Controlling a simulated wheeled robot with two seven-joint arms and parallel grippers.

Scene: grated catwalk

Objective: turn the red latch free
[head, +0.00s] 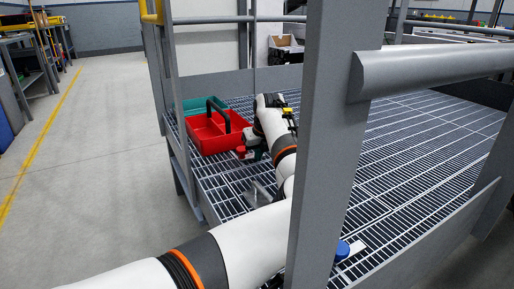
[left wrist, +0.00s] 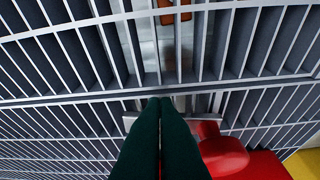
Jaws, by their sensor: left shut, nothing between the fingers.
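The red latch (head: 241,152) is a small red piece low by the grating, just in front of a red tote. In the left wrist view a rounded red part (left wrist: 222,155), which looks like the latch, sits just right of my fingers, beside a pale metal piece. My left gripper (head: 254,155) points down next to it, partly hidden by my arm. In the wrist view its dark green fingers (left wrist: 160,105) are pressed together with nothing between them. Whether they touch the latch I cannot tell. My right gripper is out of view.
The red tote (head: 205,137) with a black handle stands left of my gripper, with a green container (head: 194,105) behind it. A grey upright post (head: 330,150) and rail (head: 430,70) stand close in front. A blue knob (head: 342,249) is at the lower right. Open grating (head: 420,140) lies right.

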